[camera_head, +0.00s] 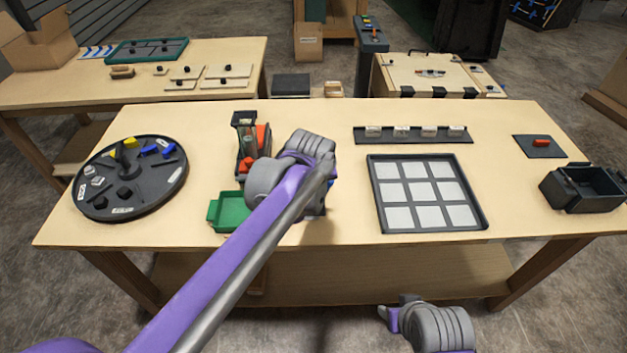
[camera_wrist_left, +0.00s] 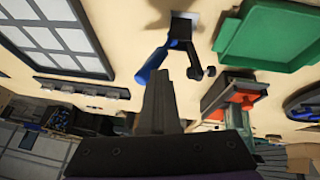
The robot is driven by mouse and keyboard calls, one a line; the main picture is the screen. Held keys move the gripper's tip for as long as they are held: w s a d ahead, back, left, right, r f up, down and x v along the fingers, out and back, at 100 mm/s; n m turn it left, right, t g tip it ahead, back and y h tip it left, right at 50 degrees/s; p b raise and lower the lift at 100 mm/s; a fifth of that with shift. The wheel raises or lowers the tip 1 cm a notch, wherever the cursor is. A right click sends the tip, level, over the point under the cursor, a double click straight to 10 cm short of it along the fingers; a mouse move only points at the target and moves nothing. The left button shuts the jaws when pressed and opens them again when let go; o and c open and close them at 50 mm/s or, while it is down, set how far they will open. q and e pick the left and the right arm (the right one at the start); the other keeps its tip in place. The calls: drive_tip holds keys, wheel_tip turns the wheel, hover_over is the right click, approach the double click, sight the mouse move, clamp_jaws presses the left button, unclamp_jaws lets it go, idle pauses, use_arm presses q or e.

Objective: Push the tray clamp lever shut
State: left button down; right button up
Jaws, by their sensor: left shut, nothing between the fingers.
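The clamp shows in the left wrist view, with a grey base plate (camera_wrist_left: 183,22) on the table, a dark clamp arm (camera_wrist_left: 192,58) and a lever with a blue handle (camera_wrist_left: 153,64). The handle leans out to the left in that view. My left gripper (camera_wrist_left: 158,78) is shut and empty, with its fingertips close to the blue handle; I cannot tell whether they touch. In the head view my left arm covers most of the clamp and the gripper. A grey and purple part of my right arm shows at the bottom; its fingers are not seen.
A green tray (camera_head: 229,211) lies left of my left arm, beside a dark and orange device (camera_head: 246,135). A black-framed grid panel (camera_head: 378,200) lies to the right. A round black turntable (camera_head: 150,188) is at far left, a dark bin (camera_head: 580,188) at far right.

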use_arm(q)
drive_tip(key=shift+d+f+m+y+b, duration=0.2)
drive_tip(key=shift+d+f+m+y, duration=0.25)
drive_tip(key=shift+d+f+y, duration=0.75)
drive_tip(key=shift+d+f+m+y+b, duration=0.2)
drive_tip(key=shift+d+f+m+y, duration=0.3)
drive_tip(key=shift+d+y, duration=1.2)
drive_tip(key=shift+d+f+m+y+b, duration=0.2)
drive_tip(key=shift+d+f+m+y, duration=0.15)
drive_tip(key=shift+d+f+y, duration=0.9)
drive_tip(key=shift+r+y, duration=0.15)
drive_tip(key=shift+y, duration=0.2)
